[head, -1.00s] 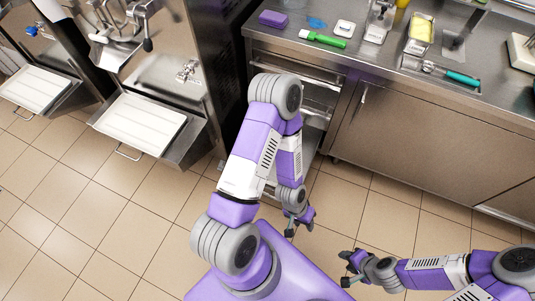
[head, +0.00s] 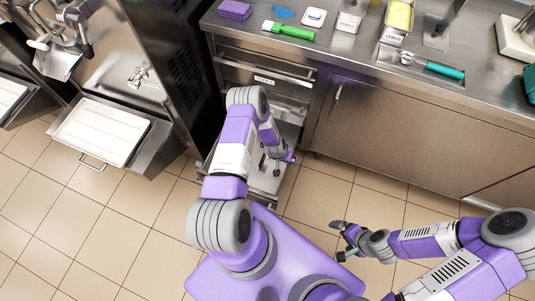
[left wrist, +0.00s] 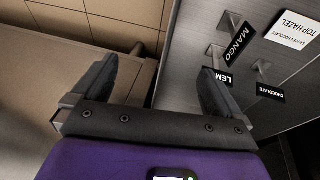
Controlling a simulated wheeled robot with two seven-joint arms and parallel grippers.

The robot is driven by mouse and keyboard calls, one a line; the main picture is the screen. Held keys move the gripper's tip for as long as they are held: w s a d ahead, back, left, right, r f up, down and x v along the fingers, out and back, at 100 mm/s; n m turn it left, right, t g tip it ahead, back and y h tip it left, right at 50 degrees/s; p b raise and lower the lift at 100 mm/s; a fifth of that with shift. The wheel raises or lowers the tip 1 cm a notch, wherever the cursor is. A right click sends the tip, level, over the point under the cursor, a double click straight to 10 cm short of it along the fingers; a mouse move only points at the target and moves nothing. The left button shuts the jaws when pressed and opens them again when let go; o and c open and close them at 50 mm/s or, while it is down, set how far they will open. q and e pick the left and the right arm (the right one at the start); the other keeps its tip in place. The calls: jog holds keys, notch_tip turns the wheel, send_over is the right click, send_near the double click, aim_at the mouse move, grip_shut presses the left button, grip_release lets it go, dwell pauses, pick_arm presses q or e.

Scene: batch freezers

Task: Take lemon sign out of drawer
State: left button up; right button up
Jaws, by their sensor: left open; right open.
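The lemon sign (left wrist: 224,77) is a small black card reading "LEM" in the left wrist view, partly hidden by the right-hand finger. It lies in the open metal drawer (left wrist: 185,50) beside mango (left wrist: 237,43) and chocolate (left wrist: 270,92) signs and a white "TOP HAZEL" card (left wrist: 297,31). My left gripper (left wrist: 158,68) is open and empty, one finger overlapping the lemon sign in view; contact cannot be told. In the head view my left gripper (head: 272,166) is over the low open drawer (head: 262,187), partly behind my arm. My right gripper (head: 338,240) is open and empty above the floor.
A drawer labelled "TOOLS" (head: 265,80) is above the low drawer. A freezer with a white tray (head: 100,130) stands at the left. The tiled floor is clear.

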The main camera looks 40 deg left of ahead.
pick_arm(q)
jog(key=w+a+f+y+b, duration=0.1)
jog(key=a+f+b, duration=0.1)
jog(key=a+f, duration=0.2)
jog(key=w+a+f+b, duration=0.1)
jog(key=w+a+f, duration=0.1)
jog(key=a+f, duration=0.3)
jog(key=w+a+f+t+y+b, duration=0.1)
jog(key=w+a+f+b, duration=0.1)
jog(key=a+f, duration=0.3)
jog(key=shift+f+y+b, duration=0.3)
jog(key=shift+w+a+f+b, duration=0.15)
jog(key=shift+w+f+b, duration=0.15)
jog(key=shift+f+b, duration=0.25)
jog(key=shift+c, duration=0.5)
jog(key=shift+r, duration=0.1)
jog(key=c, duration=1.1)
